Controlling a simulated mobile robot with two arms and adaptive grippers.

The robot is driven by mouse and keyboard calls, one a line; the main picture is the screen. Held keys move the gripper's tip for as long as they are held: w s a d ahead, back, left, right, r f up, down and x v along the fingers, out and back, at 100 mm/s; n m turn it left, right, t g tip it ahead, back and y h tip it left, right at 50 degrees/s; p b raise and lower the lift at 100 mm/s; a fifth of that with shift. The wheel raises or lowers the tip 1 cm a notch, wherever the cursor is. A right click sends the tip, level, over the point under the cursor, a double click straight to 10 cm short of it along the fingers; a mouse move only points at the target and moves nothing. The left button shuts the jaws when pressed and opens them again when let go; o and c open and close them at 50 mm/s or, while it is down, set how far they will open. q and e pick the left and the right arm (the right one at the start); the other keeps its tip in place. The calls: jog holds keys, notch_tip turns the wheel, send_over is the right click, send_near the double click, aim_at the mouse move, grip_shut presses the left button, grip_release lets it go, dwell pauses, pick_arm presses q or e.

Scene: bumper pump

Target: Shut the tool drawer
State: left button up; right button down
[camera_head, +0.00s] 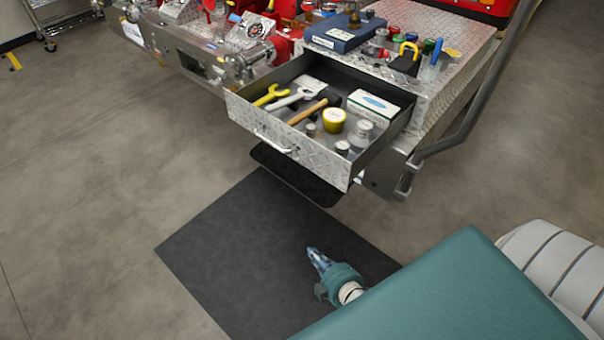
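The tool drawer (303,162) is a diamond-plate metal drawer that stands pulled out from the truck's bumper, with a light bar handle (272,143) on its front. Inside lie a yellow wrench (271,95), a grey wrench (291,98), a wooden-handled hammer (308,112), a yellow round container (334,120), a white-and-teal box (373,106) and several metal fittings. My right gripper (314,254) is over the dark mat, below and apart from the drawer front. Its fingers look narrow and edge-on, so I cannot tell whether they are open. My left gripper is out of view.
The bumper deck (446,59) above the drawer carries a blue case (346,33) and coloured fittings. A bent dark pipe (475,105) runs down right of the drawer. A dark mat (235,230) lies on open concrete floor. A cart (62,17) stands far left.

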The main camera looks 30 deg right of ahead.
aim_at(304, 165)
jog(key=w+d+r+n+t+y+b, duration=0.1)
jog(key=w+r+n+t+b, duration=0.3)
jog(key=r, duration=0.7)
jog(key=w+d+r+n+t+y+p, duration=0.15)
jog(key=r+n, duration=0.35)
jog(key=r, duration=0.5)
pick_arm(q)
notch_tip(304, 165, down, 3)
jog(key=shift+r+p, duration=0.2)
jog(key=shift+p, duration=0.55)
pick_arm(e)
jog(key=w+d, duration=0.3)
jog(key=w, duration=0.8)
jog(key=shift+r+h, duration=0.15)
jog(key=shift+h, duration=0.3)
